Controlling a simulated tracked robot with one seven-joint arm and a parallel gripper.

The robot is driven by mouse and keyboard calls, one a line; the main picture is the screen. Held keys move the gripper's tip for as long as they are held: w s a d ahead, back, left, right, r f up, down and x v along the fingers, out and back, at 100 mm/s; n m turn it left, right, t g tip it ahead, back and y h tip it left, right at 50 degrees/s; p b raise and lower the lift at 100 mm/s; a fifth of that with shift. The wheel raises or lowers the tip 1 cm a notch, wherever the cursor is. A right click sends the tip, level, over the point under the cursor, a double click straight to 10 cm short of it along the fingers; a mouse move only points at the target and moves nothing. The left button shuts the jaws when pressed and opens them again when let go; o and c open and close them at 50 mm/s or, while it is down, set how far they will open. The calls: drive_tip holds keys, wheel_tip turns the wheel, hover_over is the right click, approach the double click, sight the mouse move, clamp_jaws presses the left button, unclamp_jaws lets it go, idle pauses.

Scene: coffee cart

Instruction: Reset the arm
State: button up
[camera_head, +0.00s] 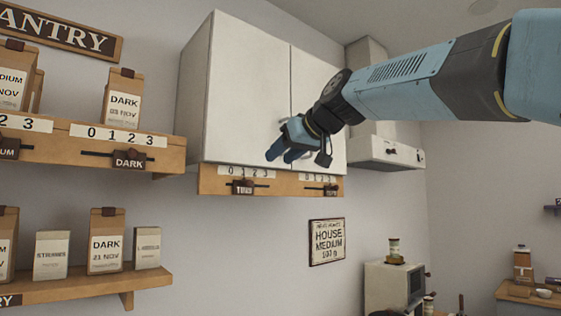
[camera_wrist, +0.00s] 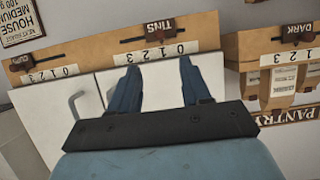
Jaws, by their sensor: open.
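My arm reaches in from the right in the head view, and my gripper (camera_head: 275,154) hangs in front of the lower part of the white wall cabinet (camera_head: 235,90). In the wrist view my gripper (camera_wrist: 156,78) shows two blue fingers well apart, with nothing between them. The cabinet doors (camera_wrist: 72,130) are shut, and a handle (camera_wrist: 76,103) shows left of the fingers. Whether the fingers touch the cabinet cannot be told.
A wooden strip with sliders (camera_head: 270,187) runs under the cabinet. Shelves with coffee bags (camera_head: 122,98) are at the left. A house medium sign (camera_head: 327,242) hangs below. A microwave (camera_head: 388,287) stands lower right. The wall between the lower shelf and the sign is bare.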

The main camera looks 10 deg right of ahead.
drive_tip(key=s+d+f+m+g+h, duration=0.2)
drive_tip(key=s+f, duration=0.5)
drive_tip(key=f, duration=0.6)
drive_tip(key=s+d+f+m+g+h, duration=0.2)
drive_tip(key=s+d+f, duration=0.3)
drive_tip(key=f, duration=0.8)
drive_tip(key=s+d+f+m+g+h, duration=0.1)
drive_tip(key=s+d+f, duration=0.3)
drive_tip(key=s+f, duration=0.6)
wheel_tip(320, 180, down, 4)
drive_tip(key=shift+r+m+g+h, duration=0.2)
drive_tip(key=shift+m+g+h, duration=0.2)
drive_tip(key=shift+g+h, duration=0.25)
